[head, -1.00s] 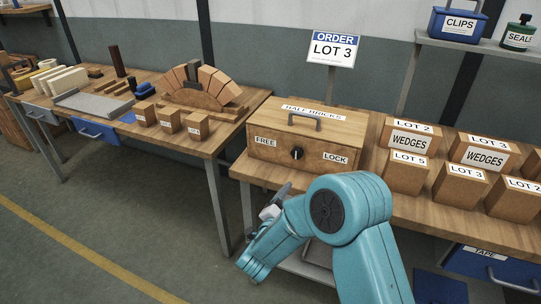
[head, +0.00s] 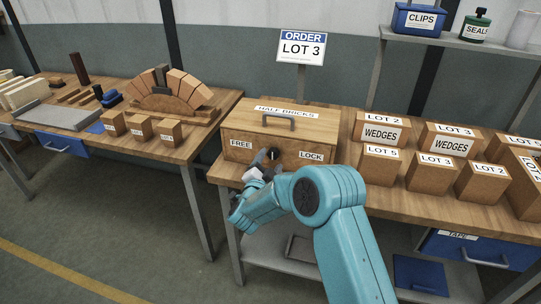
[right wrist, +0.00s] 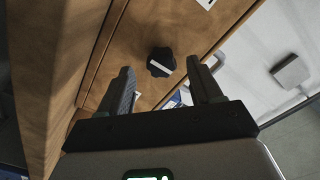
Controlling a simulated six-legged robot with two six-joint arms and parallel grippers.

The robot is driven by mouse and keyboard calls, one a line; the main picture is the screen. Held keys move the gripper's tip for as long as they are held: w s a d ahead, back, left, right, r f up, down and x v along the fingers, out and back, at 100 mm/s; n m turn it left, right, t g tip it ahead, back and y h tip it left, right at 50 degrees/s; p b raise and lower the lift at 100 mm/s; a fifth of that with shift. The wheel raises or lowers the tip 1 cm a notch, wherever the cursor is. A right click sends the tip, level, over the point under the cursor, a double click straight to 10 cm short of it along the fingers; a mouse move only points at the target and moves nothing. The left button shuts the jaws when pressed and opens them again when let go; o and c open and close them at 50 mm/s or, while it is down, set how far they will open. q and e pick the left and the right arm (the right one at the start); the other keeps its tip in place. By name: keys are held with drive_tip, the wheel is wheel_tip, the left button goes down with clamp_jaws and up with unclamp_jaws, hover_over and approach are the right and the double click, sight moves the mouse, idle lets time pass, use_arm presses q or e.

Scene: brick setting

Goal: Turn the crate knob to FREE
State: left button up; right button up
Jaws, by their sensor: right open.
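The wooden crate (head: 240,127) labelled HALF BRICKS stands on the bench. Its front has a FREE label (head: 241,144) at left, a LOCK label (head: 311,155) at right and a black knob (head: 274,154) between them. In the right wrist view, the knob (right wrist: 161,62) has a white bar across its face; I cannot tell which label it points to. My right gripper (head: 263,160) is in front of the crate, partly covering the knob. Its jaws (right wrist: 160,74) are open, and the knob appears between the fingertips; contact is not clear. My left gripper is not in view.
Several labelled boxes (head: 380,165) stand right of the crate on the same bench (head: 350,193). The ORDER LOT 3 sign (head: 301,48) rises behind it. The left table (head: 170,155) holds a brick arch (head: 155,102) and small boxes. A gap separates the two tables.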

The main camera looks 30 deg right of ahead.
sight(273, 154)
drive_tip(key=shift+x, duration=1.4)
drive_tip(key=c, duration=1)
drive_tip(key=shift+c, duration=0.2)
